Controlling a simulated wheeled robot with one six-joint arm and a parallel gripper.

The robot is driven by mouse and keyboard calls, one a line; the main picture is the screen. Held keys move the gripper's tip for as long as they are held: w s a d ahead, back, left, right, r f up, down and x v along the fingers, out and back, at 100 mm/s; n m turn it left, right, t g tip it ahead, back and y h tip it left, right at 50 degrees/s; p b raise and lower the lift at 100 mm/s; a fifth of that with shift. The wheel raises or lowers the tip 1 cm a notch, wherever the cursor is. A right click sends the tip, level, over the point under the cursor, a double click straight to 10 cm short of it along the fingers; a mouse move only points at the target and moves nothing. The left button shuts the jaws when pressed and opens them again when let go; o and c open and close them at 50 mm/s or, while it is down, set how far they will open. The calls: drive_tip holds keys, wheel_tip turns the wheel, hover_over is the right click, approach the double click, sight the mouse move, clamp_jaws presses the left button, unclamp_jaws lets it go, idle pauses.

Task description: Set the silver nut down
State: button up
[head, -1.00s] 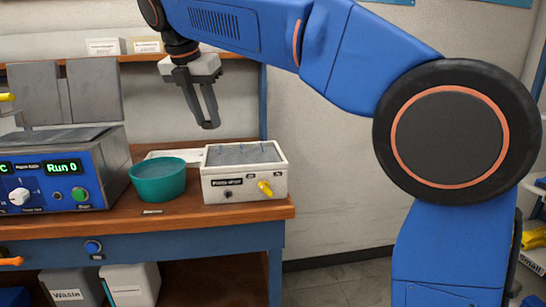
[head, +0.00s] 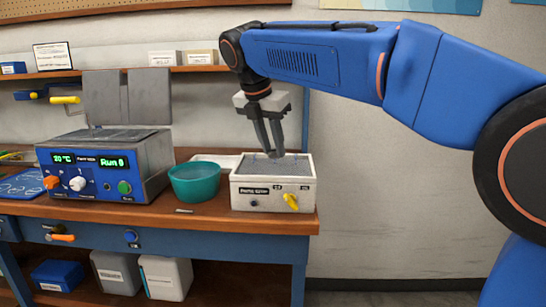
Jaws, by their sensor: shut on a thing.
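My gripper (head: 275,153) points down, its dark fingers close together, tips at the grey top of a white box (head: 258,201). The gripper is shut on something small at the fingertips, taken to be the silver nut. The nut itself is too small or hidden to make out. The box has a grey upper surface with thin bluish upright pins, a label and a yellow knob (head: 290,202) on its front. I cannot tell whether the fingertips touch the surface.
A teal bowl (head: 195,182) stands just left of the box, with a pale tray (head: 216,160) behind. A blue machine (head: 105,168) with green displays and raised grey plates stands further left. The wooden bench edge (head: 150,212) runs along the front. A shelf (head: 140,70) crosses behind.

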sight(271, 152)
drive_tip(key=shift+f, duration=1.5)
drive_tip(key=shift+f, duration=0.15)
drive_tip(key=o, duration=1.1)
